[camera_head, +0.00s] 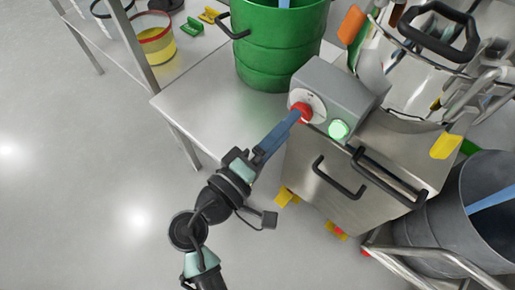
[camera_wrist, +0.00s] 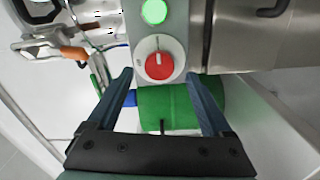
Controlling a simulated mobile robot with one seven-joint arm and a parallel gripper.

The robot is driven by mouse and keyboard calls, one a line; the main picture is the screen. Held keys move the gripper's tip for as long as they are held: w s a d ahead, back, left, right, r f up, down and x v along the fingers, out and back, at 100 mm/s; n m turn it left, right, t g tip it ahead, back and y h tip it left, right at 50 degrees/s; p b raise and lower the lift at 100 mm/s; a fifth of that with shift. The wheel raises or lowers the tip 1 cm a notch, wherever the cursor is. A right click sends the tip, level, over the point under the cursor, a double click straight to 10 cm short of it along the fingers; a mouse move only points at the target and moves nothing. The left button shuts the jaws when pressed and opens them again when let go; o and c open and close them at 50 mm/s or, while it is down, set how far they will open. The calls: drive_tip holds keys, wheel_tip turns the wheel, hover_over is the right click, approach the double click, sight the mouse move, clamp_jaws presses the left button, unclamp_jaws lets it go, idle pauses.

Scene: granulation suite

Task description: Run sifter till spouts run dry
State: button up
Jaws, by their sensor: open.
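The steel machine (camera_head: 350,180), which I take for the sifter, has a grey control box (camera_head: 335,85) on its upper left. The box carries a red rotary knob (camera_head: 303,108) on a white dial and a lit green button (camera_head: 339,130). In the wrist view the knob (camera_wrist: 158,66) sits between and just beyond my fingertips, with the lit button (camera_wrist: 154,11) above it. My gripper (camera_head: 295,116) is open, its blue fingers reaching to the knob; contact is not clear. I cannot make out the spouts or any flow from them.
A green drum (camera_head: 265,55) stands on a steel table (camera_head: 190,103) left of the machine. A grey bin (camera_head: 440,230) with a blue strip stands at right, beside a tubular frame (camera_head: 415,262). A yellow-and-red container (camera_head: 155,38) is at upper left. The floor at left is clear.

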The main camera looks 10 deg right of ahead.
sight(303, 111)
drive_tip(key=p+v, duration=0.1)
drive_tip(key=v, duration=0.8)
drive_tip(key=shift+p, duration=0.3)
drive_tip(key=shift+s, duration=0.1)
idle(3.5)
drive_tip(key=w+d+m+b, duration=0.1)
drive_tip(key=w+d+m, duration=0.6)
drive_tip(key=m, duration=0.7)
drive_tip(key=d, duration=0.2)
drive_tip(key=shift+w+d, duration=0.25)
drive_tip(key=shift+w, duration=0.05)
drive_tip(key=shift+r, duration=0.15)
clamp_jaws()
